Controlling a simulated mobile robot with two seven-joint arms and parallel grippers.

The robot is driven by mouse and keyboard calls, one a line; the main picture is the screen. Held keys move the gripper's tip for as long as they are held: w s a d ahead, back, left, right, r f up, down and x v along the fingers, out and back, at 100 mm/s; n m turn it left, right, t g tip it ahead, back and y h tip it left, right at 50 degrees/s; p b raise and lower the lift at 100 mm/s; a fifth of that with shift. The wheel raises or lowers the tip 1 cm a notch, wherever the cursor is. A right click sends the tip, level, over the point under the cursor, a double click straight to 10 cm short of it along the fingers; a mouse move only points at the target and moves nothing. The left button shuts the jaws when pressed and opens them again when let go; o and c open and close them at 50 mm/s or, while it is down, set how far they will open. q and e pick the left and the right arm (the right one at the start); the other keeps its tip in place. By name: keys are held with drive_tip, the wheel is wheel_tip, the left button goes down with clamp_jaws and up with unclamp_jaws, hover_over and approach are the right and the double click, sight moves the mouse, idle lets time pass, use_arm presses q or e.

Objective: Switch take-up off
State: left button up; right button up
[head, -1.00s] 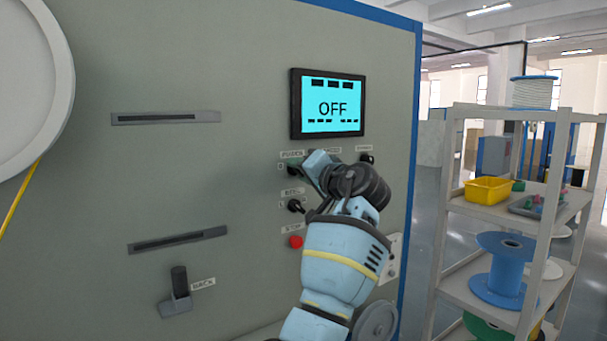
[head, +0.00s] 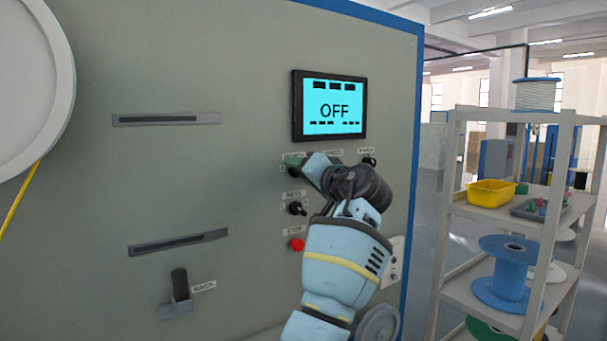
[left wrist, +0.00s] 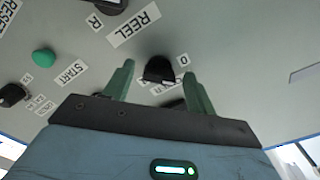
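My left gripper (head: 298,163) is at the control panel, below the cyan screen (head: 334,111), which reads OFF. In the left wrist view my left gripper (left wrist: 158,69) is open, with its green fingers apart. A black knob (left wrist: 158,68) sits between the fingers with a gap on each side. A "0" label is beside that knob, and a REEL label (left wrist: 135,24) lies above it in that view. In the head view the gripper mostly hides this upper knob. A lower black knob (head: 297,209) is under a small label. My right gripper is not in view.
A red button (head: 297,245) is below the lower knob, and another knob (head: 369,161) is to the right. A green START button (left wrist: 43,58) shows in the wrist view. A lever (head: 180,285) juts out lower left. A shelf (head: 490,220) with a yellow bin stands right.

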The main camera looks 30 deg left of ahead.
use_arm(q)
drive_tip(key=v, duration=0.8)
drive_tip(key=shift+b, duration=0.45)
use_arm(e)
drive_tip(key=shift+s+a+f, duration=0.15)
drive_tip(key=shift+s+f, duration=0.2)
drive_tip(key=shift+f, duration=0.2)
use_arm(q)
drive_tip(key=shift+a, duration=0.1)
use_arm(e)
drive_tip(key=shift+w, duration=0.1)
